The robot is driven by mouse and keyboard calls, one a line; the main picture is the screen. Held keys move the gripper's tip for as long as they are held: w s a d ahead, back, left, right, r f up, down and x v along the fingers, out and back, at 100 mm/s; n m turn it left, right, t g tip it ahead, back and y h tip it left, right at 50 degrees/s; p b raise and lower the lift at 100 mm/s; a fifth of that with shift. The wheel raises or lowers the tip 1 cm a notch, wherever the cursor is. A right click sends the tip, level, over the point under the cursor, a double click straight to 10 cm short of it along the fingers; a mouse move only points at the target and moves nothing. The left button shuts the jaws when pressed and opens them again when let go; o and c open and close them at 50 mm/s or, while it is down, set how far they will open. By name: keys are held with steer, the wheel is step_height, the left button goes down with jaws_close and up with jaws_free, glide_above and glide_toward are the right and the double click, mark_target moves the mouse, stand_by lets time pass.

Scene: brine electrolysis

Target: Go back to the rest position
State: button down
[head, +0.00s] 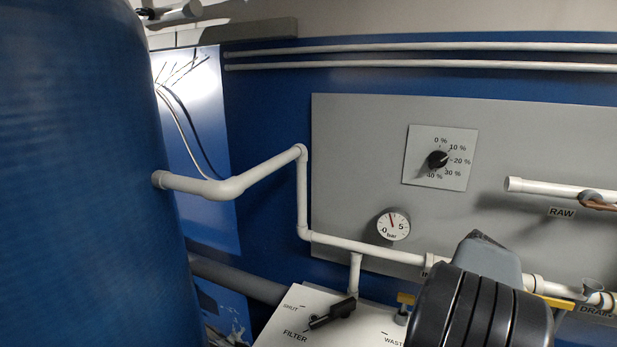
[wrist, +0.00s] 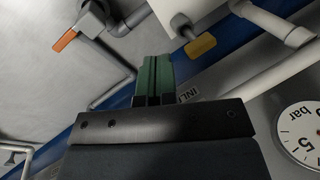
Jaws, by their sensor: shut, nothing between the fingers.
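My gripper (wrist: 155,78) shows in the wrist view with its two green fingers closed together and nothing between them. In the head view, my arm is at the lower right, in front of the white pipe below the grey panel. Its dark ringed part hides some of the pipework, and I cannot make out the fingers there. In the wrist view, the round bar gauge (wrist: 301,132) is at the right, apart from the fingers. A yellow handle (wrist: 201,46) and an orange handle (wrist: 66,40) lie beyond them.
A large blue tank (head: 85,180) fills the left. A grey panel (head: 360,125) carries a percent dial (head: 437,160) and a bar gauge (head: 393,225). A white box (head: 295,315) with a black FILTER handle (head: 332,313) stands below. White pipes (head: 385,252) run close to my arm.

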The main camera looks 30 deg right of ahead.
steer(key=w+a+r+n, duration=0.1)
steer(key=a+n, duration=0.6)
steer(key=a, duration=1)
steer(key=w+a+r+n+t+h, duration=0.1)
steer(key=a+n, duration=0.5)
steer(key=a, duration=1)
steer(key=shift+w+a+n, duration=0.35)
steer(key=shift+n, duration=0.05)
